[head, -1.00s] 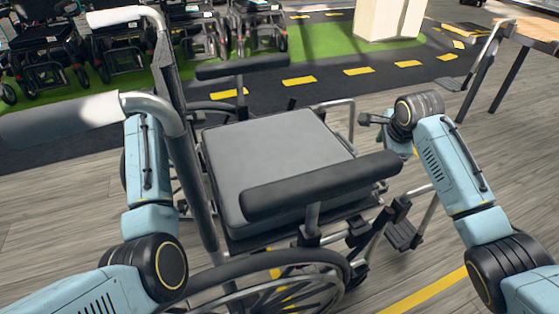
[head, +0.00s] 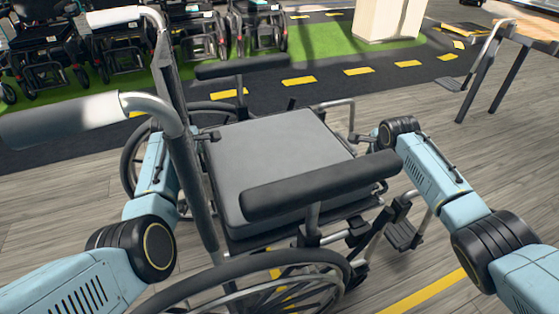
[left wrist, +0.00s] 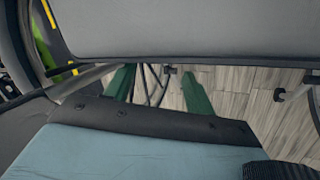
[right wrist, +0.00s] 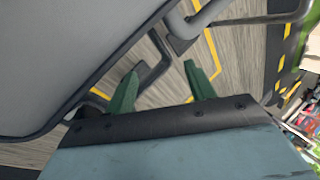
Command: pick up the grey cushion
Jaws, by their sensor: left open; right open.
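The grey cushion (head: 275,155) lies flat on the wheelchair seat between the armrests. It fills the top of the left wrist view (left wrist: 190,28) and the left of the right wrist view (right wrist: 55,55). My left gripper (head: 210,136) is at the cushion's left edge, by the backrest side. Its green fingers (left wrist: 158,88) are apart and empty, with tips near the cushion's edge; contact cannot be told. My right gripper (head: 362,138) is open near the cushion's right edge. Its fingers (right wrist: 160,86) are apart with only floor and frame tubing seen between them.
The wheelchair's near armrest (head: 320,185) crosses in front of the cushion; the far armrest (head: 247,66) is behind it. A push handle (head: 60,122) and large wheel (head: 270,285) stand close to my left arm.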

